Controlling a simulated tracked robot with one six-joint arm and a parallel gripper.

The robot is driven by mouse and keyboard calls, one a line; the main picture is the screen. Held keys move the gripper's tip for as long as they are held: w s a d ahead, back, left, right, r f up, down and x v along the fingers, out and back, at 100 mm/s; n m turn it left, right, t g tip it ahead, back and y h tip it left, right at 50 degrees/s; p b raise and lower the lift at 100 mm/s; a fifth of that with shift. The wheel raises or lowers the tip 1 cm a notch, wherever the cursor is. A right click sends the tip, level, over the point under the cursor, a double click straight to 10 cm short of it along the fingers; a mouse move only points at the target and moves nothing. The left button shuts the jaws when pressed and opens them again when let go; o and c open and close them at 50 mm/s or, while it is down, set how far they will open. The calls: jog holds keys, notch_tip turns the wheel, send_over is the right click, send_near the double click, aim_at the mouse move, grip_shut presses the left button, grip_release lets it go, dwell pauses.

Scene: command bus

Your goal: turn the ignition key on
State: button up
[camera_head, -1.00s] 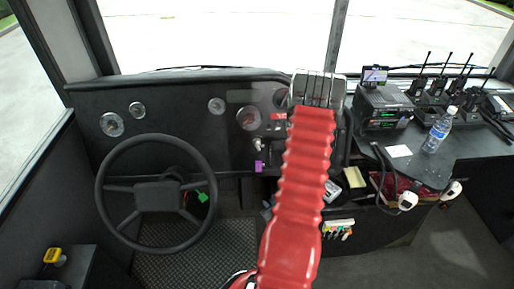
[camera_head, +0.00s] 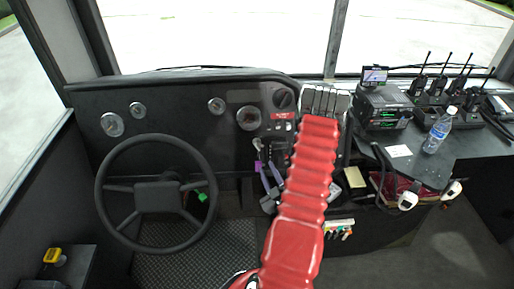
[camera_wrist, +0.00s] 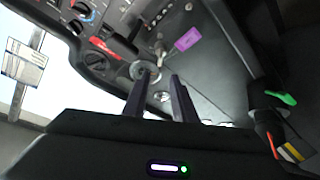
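A purple key tag (camera_wrist: 187,38) hangs beside a small metal key-like piece (camera_wrist: 158,47) on the dash panel in the wrist view. The tag also shows in the head view (camera_head: 258,168), left of my arm. A round metal switch (camera_wrist: 140,70) lies just beyond my left fingertip. I cannot tell for sure which piece is the ignition key. My gripper (camera_wrist: 160,77) is open, its two dark fingers apart and pointing at the panel, with nothing held. The fingers show partly beside my red arm in the head view.
The steering wheel (camera_head: 156,185) stands left, with a green tag (camera_head: 202,197) behind it. Black knobs (camera_wrist: 95,59) sit on the panel near the fingers. A radio (camera_head: 382,105), handsets and a water bottle (camera_head: 438,130) stand on the right counter.

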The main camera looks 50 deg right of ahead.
aim_at(258, 149)
jog(key=shift+w, duration=0.1)
jog(key=x, duration=1.3)
jog(key=shift+w+d+f, duration=0.1)
jog(key=shift+w+d, duration=0.15)
jog(key=shift+w, duration=0.05)
grip_shut()
